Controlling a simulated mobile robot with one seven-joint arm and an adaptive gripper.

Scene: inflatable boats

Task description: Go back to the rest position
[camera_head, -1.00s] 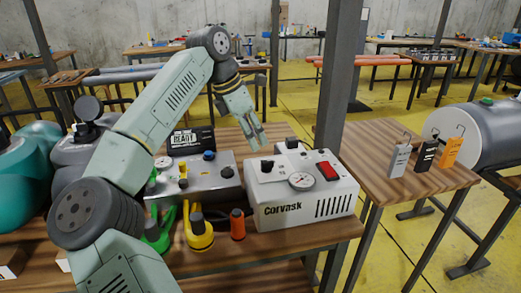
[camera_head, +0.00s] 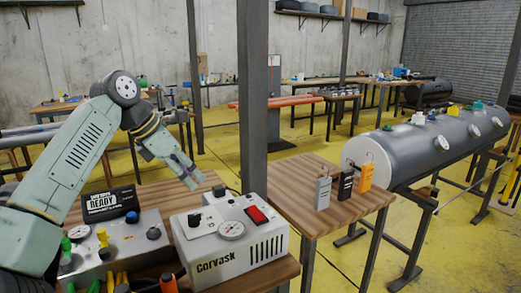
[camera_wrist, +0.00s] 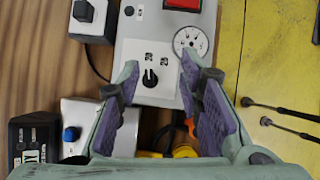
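My gripper (camera_head: 192,180) is raised above the wooden workbench, beside the white Corvask box, with its fingers pointing down and to the right. In the wrist view my gripper (camera_wrist: 160,100) has its two purple-padded fingers spread apart, with nothing between them. The white Corvask box (camera_head: 230,243) stands below it, with a gauge, a red switch and a black knob. The box also shows in the wrist view (camera_wrist: 132,52), beyond the fingertips.
A grey control box (camera_head: 120,240) and a black READY display (camera_head: 108,203) stand left of the Corvask box. A dark post (camera_head: 253,90) rises behind the bench. A side table (camera_head: 345,215) holds three tags. A grey tank (camera_head: 420,150) lies at right. Yellow floor is open beyond.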

